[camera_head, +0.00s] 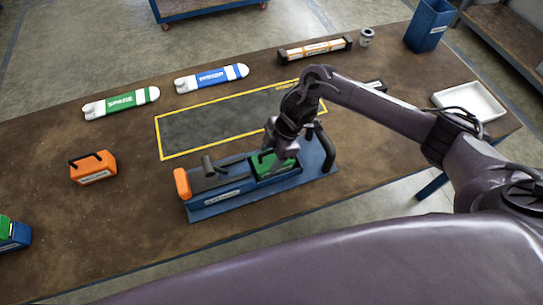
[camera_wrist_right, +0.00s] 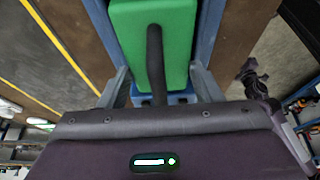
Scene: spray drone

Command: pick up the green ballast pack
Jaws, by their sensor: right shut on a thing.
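The green ballast pack (camera_head: 277,168) sits in the right part of the blue drone body (camera_head: 225,202), partly hidden by my right gripper in the head view. In the right wrist view the pack (camera_wrist_right: 178,45) is a green block with a black strap handle (camera_wrist_right: 155,65) along its top. It lies between blue side walls. I cannot tell whether the pack has lifted. My left gripper is not in view.
An orange pack (camera_head: 93,167) stands on the table (camera_head: 125,225) at left. Green (camera_head: 121,102) and blue (camera_head: 212,77) labelled white bottles lie behind it. A yellow-outlined dark mat (camera_head: 215,122) lies behind the drone body. A white tray (camera_head: 470,100) is at right.

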